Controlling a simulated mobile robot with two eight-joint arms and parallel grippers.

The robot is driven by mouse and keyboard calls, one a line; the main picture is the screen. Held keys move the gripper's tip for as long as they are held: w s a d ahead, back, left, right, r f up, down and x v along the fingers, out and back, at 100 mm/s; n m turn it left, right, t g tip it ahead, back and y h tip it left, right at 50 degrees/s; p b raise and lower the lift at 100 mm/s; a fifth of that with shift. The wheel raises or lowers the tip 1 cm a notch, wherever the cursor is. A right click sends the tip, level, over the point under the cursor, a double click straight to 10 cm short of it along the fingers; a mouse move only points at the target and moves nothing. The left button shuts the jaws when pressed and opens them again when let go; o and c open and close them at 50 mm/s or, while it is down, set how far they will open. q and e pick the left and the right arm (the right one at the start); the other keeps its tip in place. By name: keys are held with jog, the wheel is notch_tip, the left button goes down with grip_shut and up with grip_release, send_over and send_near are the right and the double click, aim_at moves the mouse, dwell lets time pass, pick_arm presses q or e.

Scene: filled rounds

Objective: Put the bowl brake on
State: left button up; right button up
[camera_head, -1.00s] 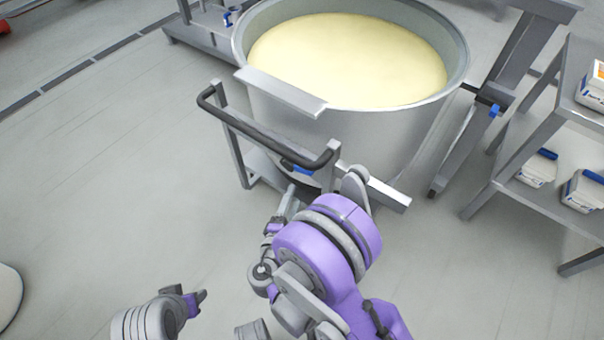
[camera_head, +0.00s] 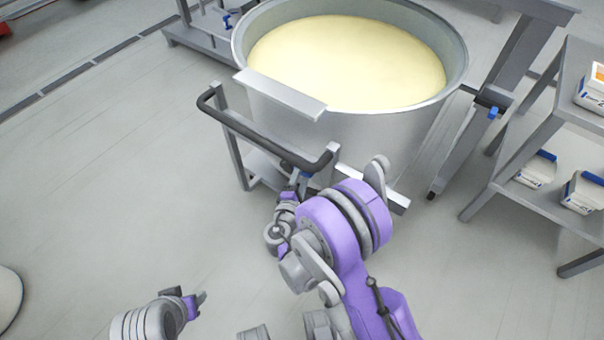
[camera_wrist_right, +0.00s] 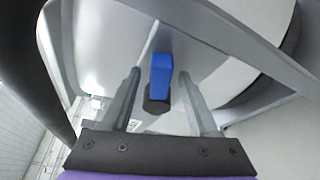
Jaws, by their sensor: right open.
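The large steel bowl (camera_head: 400,135) is full of pale yellow dough (camera_head: 345,62) and stands in a wheeled frame with a black bar handle (camera_head: 262,135). In the right wrist view, the brake lever (camera_wrist_right: 160,75) is blue with a dark round end and shows between my fingers, with gaps on both sides. My right gripper (camera_wrist_right: 159,76) is open around it, not visibly touching it. In the head view, my right gripper (camera_head: 299,180) is below the handle's right end and mostly hides the brake. My left gripper (camera_head: 194,298) is low at the left, away from the bowl; its fingers are unclear.
A grey shelf rack (camera_head: 478,206) with white and blue tubs (camera_head: 537,168) stands at the right. The black handle passes just above my right gripper. A metal stand (camera_head: 205,35) is behind the bowl at the left.

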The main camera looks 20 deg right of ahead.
grip_shut()
dwell(1.4)
